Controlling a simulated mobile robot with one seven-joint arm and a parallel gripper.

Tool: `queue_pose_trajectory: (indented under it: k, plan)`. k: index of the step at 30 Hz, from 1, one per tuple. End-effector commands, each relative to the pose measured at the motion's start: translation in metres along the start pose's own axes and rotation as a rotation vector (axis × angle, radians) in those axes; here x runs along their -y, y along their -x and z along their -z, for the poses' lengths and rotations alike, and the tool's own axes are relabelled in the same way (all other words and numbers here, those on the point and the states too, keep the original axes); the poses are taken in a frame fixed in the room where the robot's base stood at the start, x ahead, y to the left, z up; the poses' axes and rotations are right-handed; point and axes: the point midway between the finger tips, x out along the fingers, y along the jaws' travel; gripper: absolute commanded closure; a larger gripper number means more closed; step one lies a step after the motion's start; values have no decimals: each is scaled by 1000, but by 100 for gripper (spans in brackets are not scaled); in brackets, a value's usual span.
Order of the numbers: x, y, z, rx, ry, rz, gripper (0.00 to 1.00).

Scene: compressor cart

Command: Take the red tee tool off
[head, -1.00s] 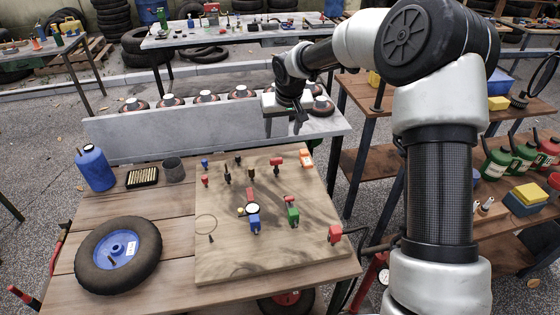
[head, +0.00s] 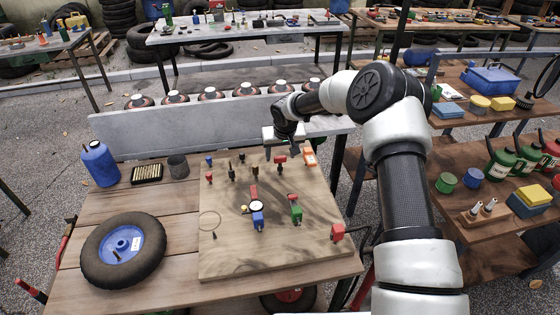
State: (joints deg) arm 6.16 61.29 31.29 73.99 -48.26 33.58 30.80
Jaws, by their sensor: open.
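The wooden board (head: 225,255) lies on the table and holds several small coloured tools. A red tee-shaped tool (head: 280,160) stands upright near the board's back edge, on a dark stem. A second red-topped piece (head: 294,197) stands nearer the front, behind a green tool (head: 296,214). My gripper (head: 293,151) points down just above the board's back edge, close behind and slightly right of the back red tee. It is open and holds nothing that I can see. Its fingertips are small and dark, and I cannot tell whether they touch anything.
An orange tool (head: 309,157) stands just right of my gripper. A wheel (head: 122,252) and blue bottle (head: 99,163) are at left. A grey ledge (head: 130,142) runs behind.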

Motion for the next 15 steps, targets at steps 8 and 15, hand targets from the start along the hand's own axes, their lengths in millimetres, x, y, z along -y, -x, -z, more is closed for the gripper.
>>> queue_pose_trajectory:
  k: [8,15]
  plan:
    - [0,-9,0,-1,0,0,42]
    - [0,-9,0,0,0,0,73]
